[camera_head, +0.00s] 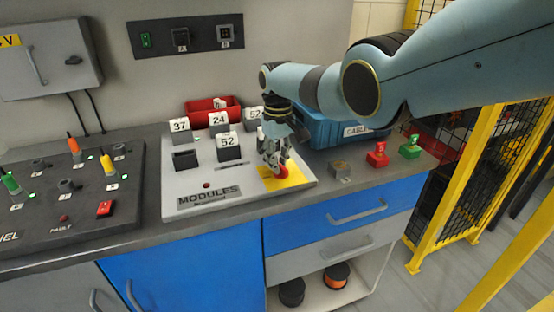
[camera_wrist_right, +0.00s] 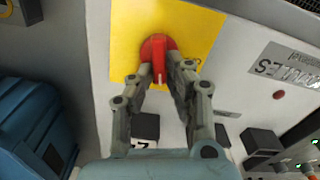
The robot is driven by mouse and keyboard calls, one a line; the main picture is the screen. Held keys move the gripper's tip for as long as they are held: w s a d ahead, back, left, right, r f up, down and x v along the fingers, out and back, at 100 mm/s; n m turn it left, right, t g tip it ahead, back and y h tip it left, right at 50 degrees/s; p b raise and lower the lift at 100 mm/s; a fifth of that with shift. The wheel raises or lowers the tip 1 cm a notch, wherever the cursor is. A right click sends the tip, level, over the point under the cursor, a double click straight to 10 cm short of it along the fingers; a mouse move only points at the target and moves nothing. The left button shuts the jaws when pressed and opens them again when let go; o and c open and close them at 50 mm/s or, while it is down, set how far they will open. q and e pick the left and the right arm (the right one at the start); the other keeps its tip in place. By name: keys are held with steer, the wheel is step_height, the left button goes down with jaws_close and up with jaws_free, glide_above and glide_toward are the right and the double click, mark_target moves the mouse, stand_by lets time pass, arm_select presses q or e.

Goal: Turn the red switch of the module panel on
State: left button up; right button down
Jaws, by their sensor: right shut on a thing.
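The module panel (camera_head: 186,203) is a light grey sloped board marked MODULES, with a yellow square (camera_head: 293,178) at its right front. The red switch (camera_head: 283,171) sits on this yellow square, partly hidden by my right gripper (camera_head: 274,163) in the head view. In the right wrist view the red switch (camera_wrist_right: 158,50) is a round red knob with a raised handle. My right gripper (camera_wrist_right: 160,75) has its two fingertips on either side of the handle, shut on it. My left gripper is not in view.
Numbered modules (camera_head: 229,150) stand on the panel left of my right arm. A blue crate (camera_head: 325,129) and a red bin (camera_head: 206,117) are behind. A dark panel (camera_head: 87,203) with switches lies left. Red (camera_head: 377,158) and green (camera_head: 410,150) blocks stand right.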

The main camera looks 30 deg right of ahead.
steer(key=shift+d+m, duration=0.25)
steer(key=shift+m, duration=1.25)
steer(key=c, duration=1.3)
jaws_free()
step_height(320, 180, up, 12)
steer(key=shift+r, duration=0.1)
